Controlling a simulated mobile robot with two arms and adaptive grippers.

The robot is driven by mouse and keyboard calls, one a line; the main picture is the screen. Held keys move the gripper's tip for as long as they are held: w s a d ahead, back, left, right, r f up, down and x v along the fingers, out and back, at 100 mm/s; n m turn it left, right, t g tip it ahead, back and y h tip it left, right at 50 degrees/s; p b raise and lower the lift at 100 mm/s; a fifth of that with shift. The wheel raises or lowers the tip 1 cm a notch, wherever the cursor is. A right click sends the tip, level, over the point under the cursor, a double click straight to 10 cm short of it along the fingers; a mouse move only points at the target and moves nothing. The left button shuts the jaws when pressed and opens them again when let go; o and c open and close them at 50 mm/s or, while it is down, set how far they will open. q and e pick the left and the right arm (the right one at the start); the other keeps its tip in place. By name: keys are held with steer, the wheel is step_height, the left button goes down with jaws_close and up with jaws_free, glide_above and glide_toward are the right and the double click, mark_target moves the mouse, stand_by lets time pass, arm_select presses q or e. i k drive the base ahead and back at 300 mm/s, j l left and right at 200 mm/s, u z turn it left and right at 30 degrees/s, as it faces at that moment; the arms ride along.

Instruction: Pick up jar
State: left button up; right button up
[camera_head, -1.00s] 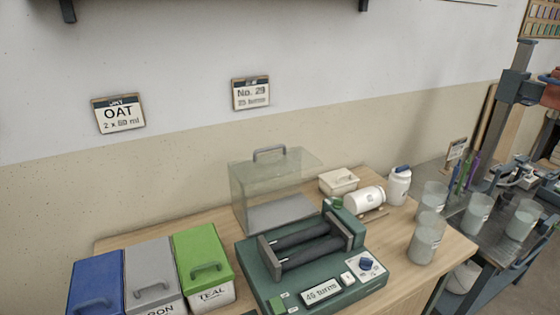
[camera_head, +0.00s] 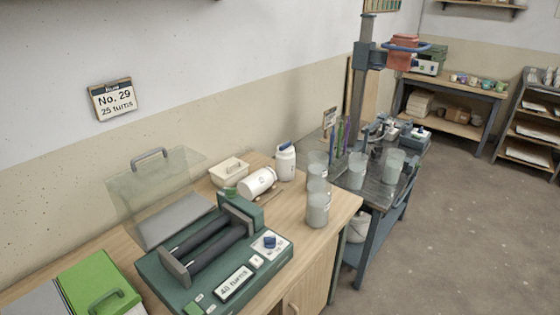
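Which of the two is the task's jar cannot be told from the picture. Neither of my grippers shows in the head view.
The green roller machine (camera_head: 168,272) fills the bench front, with a clear cover (camera_head: 140,190) behind it. A dark metal table (camera_head: 372,188) with several cups adjoins. Open floor lies right.

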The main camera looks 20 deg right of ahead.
mark_target(285, 163)
steer(key=i+l+z, duration=0.1)
steer(key=l, duration=0.25)
steer(key=i+l+z, duration=0.1)
steer(key=l, duration=0.25)
steer(key=i+l+z, duration=0.1)
steer(key=l, duration=0.25)
steer(key=i+l+z, duration=0.1)
steer(key=l, duration=0.25)
steer(key=i, duration=0.1)
